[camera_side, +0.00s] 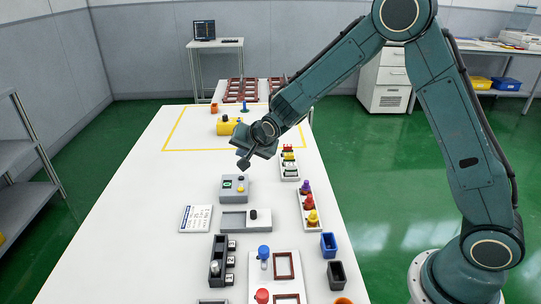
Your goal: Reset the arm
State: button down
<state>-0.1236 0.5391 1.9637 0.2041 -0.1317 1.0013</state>
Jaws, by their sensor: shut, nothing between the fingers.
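My gripper (244,162) hangs over the middle of the long white table (150,190). It points down and to the left, and its fingers are shut with nothing in them. It is above the grey control box (236,190) and appears clear of it. A yellow block with a dark knob (228,126) lies behind my gripper, inside a yellow taped outline.
Right of my gripper are trays with coloured knobs (310,212). In front are a slider box (246,219), a white card (195,218), a blue cup (328,245) and a black cup (336,274). Brown frames (240,90) stand at the far end. The left table side is clear.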

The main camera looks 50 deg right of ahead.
jog(key=s+d+r+n+g, duration=0.15)
jog(key=s+r+n, duration=0.35)
jog(key=s+r, duration=1.05)
jog(key=s+n+g+y, duration=0.1)
jog(key=s+n, duration=0.4)
jog(key=s, duration=1.8)
jog(key=shift+r+n+g, duration=0.15)
jog(key=shift+n+g, duration=0.15)
jog(key=shift+g, duration=0.05)
